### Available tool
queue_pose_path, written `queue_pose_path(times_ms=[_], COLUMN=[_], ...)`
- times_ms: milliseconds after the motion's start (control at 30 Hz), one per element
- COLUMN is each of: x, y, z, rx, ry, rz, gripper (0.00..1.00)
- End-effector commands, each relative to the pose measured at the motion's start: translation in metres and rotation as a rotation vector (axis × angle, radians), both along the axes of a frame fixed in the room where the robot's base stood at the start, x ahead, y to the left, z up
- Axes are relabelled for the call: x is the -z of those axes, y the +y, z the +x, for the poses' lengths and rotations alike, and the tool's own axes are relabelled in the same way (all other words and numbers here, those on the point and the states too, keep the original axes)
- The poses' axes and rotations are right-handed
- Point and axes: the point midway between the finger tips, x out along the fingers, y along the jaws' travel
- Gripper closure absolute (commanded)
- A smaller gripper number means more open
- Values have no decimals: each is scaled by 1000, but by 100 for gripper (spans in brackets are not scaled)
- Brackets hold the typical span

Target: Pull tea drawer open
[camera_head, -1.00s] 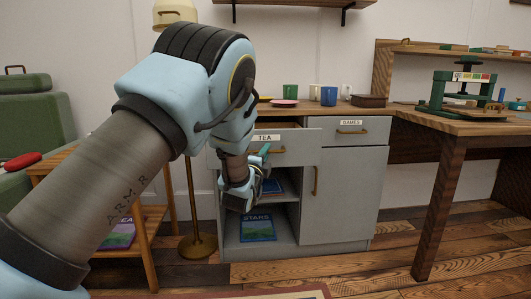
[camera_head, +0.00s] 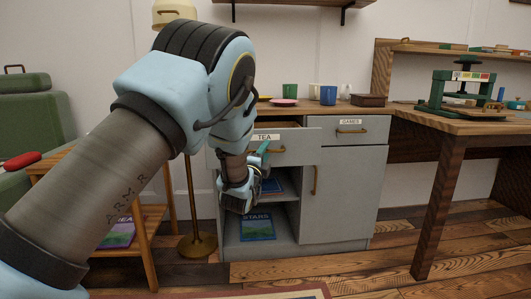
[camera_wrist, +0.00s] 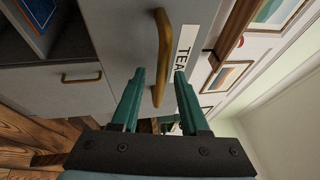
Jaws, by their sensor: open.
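The grey tea drawer (camera_head: 296,147), labelled TEA, is at the top left of the grey cabinet. Its front stands out from the cabinet, and a strip of its inside shows above the front. In the wrist view its brass handle (camera_wrist: 161,45) runs up from between the fingers. My gripper (camera_wrist: 160,74) is open, with one green finger on each side of the handle's lower end. I cannot tell whether either finger touches it. In the head view my gripper (camera_head: 262,150) is at the drawer front, and my arm hides the drawer's left part.
Below the drawer are open shelves with a STARS book (camera_head: 257,228). To the right are the games drawer (camera_head: 351,131) and a cabinet door (camera_head: 341,195). Mugs and a dark box (camera_head: 368,100) stand on top. A floor lamp's base (camera_head: 197,245) and a wooden stand (camera_head: 150,245) are at left.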

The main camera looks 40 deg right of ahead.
Motion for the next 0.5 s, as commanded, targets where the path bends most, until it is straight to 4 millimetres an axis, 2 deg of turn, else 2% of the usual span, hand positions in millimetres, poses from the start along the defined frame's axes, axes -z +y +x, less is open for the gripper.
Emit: queue_pose_path(times_ms=[500], x=[16], y=[77], z=[-41], rx=[-1], ry=[2], rz=[2], gripper=[55])
